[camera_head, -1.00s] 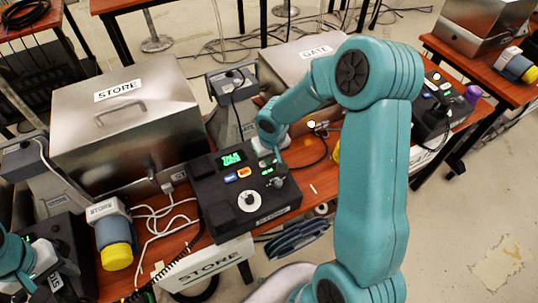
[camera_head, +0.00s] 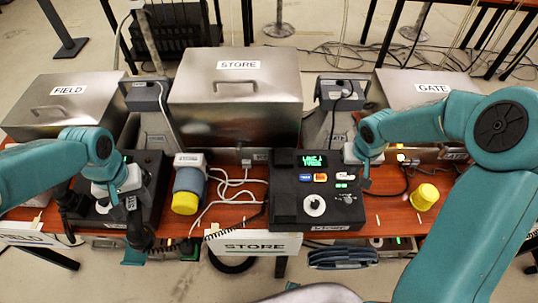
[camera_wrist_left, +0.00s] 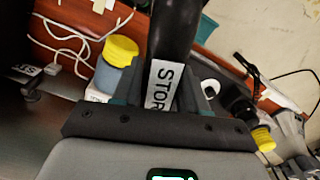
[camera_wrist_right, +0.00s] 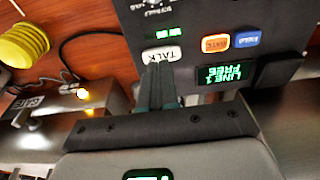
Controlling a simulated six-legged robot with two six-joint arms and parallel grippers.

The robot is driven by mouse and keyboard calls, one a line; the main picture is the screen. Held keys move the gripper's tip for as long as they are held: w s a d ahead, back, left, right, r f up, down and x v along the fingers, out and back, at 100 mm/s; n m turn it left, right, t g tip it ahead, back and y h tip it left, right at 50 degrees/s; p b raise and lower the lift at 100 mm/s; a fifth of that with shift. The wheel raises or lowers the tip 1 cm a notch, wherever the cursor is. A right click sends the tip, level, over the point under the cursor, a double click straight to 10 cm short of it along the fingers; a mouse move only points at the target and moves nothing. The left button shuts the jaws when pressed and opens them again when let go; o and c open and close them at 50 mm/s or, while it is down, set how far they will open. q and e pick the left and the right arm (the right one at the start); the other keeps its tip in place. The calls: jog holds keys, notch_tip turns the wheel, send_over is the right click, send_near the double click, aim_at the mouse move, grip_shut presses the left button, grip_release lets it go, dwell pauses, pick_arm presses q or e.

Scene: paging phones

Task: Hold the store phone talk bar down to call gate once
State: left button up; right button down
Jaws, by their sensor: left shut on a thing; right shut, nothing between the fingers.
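The store phone (camera_head: 285,210) is a black desk unit with a dial, coloured buttons and a green screen. Its screen (camera_wrist_right: 232,76) reads LINE 1 FREE in the right wrist view. Its white TALK bar (camera_wrist_right: 162,53) lies at the tips of my right gripper (camera_wrist_right: 160,68). That gripper is shut and empty; I cannot tell whether the bar is pressed. In the head view the right gripper (camera_head: 366,182) is over the phone's right edge. My left gripper (camera_head: 113,196) is shut on the black handset (camera_wrist_left: 177,28) labelled STOR..., off to the left.
Metal boxes marked FIELD (camera_head: 60,112), STORE (camera_head: 235,105) and GATE (camera_head: 420,95) stand behind. A coiled cord (camera_head: 215,236) and white cables cross the table's left part.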

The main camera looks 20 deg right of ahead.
pick_arm(q)
jog(key=shift+w+d+f, duration=0.1)
jog(key=shift+w+f, duration=0.15)
jog(key=shift+w, duration=0.15)
jog(key=shift+s+r, duration=0.15)
jog(key=shift+s, duration=0.15)
jog(key=shift+w, duration=0.3)
pick_arm(e)
notch_tip(320, 180, up, 9)
jog(key=shift+s+a, duration=0.15)
jog(key=shift+s, duration=0.1)
